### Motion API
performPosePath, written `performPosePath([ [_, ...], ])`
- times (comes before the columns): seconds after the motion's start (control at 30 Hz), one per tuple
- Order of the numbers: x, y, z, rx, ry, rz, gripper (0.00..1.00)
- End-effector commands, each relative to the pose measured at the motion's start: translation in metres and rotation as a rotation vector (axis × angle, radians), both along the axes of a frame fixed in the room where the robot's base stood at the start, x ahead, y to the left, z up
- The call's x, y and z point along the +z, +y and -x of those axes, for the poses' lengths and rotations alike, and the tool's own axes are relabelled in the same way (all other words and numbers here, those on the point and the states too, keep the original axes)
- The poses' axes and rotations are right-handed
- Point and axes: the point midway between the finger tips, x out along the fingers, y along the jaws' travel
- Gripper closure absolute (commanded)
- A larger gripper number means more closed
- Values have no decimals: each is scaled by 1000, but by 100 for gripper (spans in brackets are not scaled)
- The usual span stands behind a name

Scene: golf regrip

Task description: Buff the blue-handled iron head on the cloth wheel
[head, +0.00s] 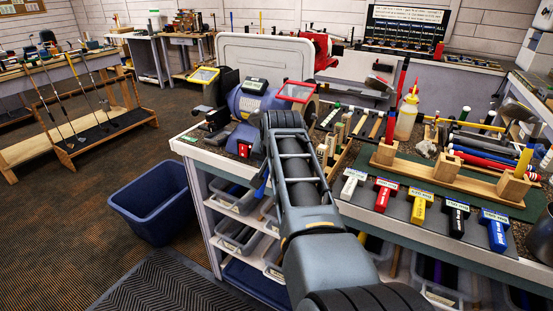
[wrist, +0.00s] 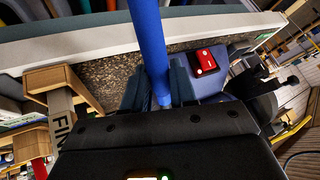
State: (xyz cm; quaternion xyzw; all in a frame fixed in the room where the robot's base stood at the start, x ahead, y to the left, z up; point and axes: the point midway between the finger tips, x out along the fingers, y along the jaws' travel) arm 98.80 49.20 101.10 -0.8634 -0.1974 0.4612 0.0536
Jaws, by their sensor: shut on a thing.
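My gripper (wrist: 158,88) is shut on the blue handle (wrist: 150,40), which runs up between its two dark fingers in the wrist view. A bit of the blue handle (head: 262,184) shows left of my forearm in the head view. My arm hides the gripper itself there. The iron's head cannot be made out in either view. The blue bench grinder (head: 247,103) stands on the bench beyond my arm, with a yellow-framed shield (head: 204,76) on the left and a red-framed shield (head: 296,91) on the right.
A red switch box (wrist: 205,62) lies beyond the fingers. The bench edge (wrist: 90,52) runs close by.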

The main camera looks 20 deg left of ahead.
Motion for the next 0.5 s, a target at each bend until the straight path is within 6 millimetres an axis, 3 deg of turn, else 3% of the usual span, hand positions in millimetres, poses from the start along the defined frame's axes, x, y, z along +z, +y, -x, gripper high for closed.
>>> performPosePath([
  [0.23,-3,7,7,60,75,165,100],
  [0.5,-6,8,12,75,98,214,100],
])
